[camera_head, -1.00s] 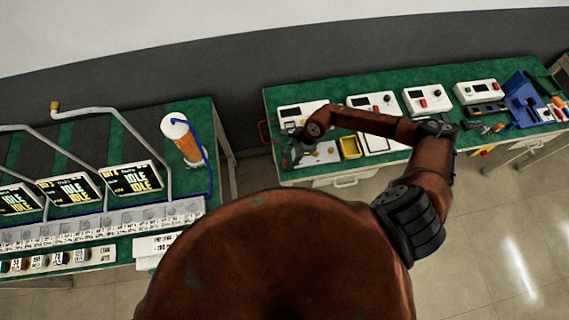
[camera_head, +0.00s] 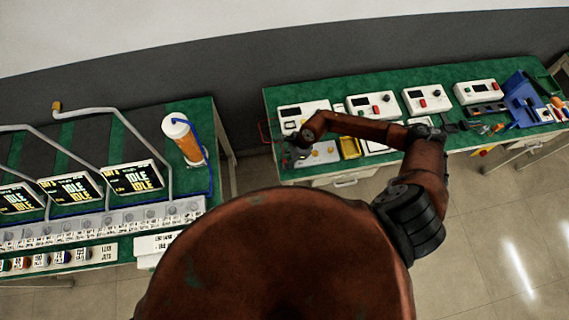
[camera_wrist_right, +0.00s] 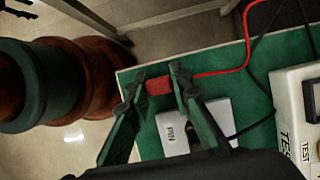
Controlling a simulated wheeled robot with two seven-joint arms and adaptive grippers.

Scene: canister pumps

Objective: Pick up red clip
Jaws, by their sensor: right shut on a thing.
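The red clip (camera_wrist_right: 159,85) lies between the two fingertips of my right gripper (camera_wrist_right: 157,82) at the corner of the green bench top. A red cable (camera_wrist_right: 228,70) runs from the clip to the upper right. In the head view my right gripper (camera_head: 290,157) is at the left end of the right bench. There the clip itself is too small to make out, and a red cable loop (camera_head: 264,132) shows beside the bench edge. My left gripper is in neither view.
A white block marked PIN (camera_wrist_right: 172,134) sits close behind the clip. A white tester box (camera_wrist_right: 298,110) and a black cable (camera_wrist_right: 254,124) lie to the right. A yellow tray (camera_head: 350,147) and several white meters stand along the right bench (camera_head: 330,96). Another bench with IDLE screens is left.

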